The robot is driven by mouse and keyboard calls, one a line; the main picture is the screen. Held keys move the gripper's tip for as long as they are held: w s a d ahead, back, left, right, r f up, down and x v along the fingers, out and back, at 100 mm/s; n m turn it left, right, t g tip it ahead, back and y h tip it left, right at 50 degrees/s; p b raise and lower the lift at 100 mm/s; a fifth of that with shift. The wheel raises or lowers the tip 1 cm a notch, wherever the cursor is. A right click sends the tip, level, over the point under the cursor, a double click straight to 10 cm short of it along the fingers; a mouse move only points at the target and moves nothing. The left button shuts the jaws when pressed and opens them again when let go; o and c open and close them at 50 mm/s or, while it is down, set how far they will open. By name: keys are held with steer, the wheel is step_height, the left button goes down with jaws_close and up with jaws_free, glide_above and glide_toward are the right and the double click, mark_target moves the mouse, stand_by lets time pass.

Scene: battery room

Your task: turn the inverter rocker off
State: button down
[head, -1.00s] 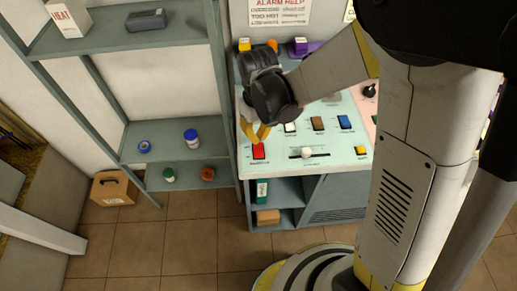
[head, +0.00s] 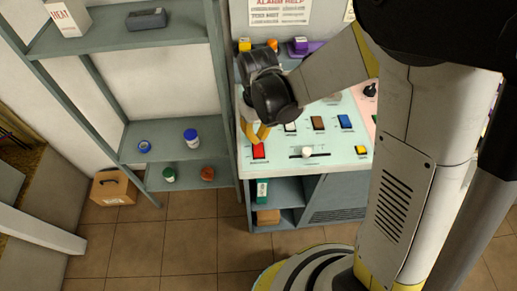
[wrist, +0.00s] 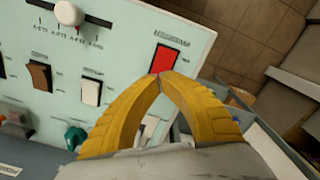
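A red rocker (head: 259,151) sits at the front left of the pale green console panel (head: 275,163). In the wrist view the red rocker (wrist: 163,60) has a label beside it, too blurred to read surely. A white rocker (head: 291,127), a brown rocker (head: 318,123) and a blue rocker (head: 345,122) stand in a row to its right; their labels are unreadable. My gripper (head: 261,139) has yellow fingers, tips together, with nothing between them. In the wrist view my gripper (wrist: 159,76) has its tips at the red rocker's near edge; I cannot tell whether they touch.
A slider with a white knob (head: 307,152) lies right of the red rocker, and a yellow button (head: 361,150) further right. A grey shelf unit (head: 180,150) stands close to the console's left. Small coloured items (head: 272,45) stand behind my gripper. Tiled floor lies in front.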

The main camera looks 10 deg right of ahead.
mark_target(258, 144)
steer(key=shift+f+b, duration=1.45)
steer(key=shift+f, duration=0.25)
stand_by(0.5)
steer(key=shift+r, duration=0.1)
steer(key=shift+r+p, duration=2.55)
steer(key=shift+r, duration=0.9)
steer(key=shift+d+r, duration=0.15)
steer(key=shift+r, duration=0.05)
steer(key=s+d+r+m+t+b, duration=0.5)
steer(key=s+d+r+t, duration=0.2)
steer(key=s+d+r, duration=0.3)
steer(key=d, duration=0.3)
steer(key=shift+s+r+m, duration=0.15)
steer(key=shift+s+m, duration=0.15)
steer(key=shift+s, duration=0.1)
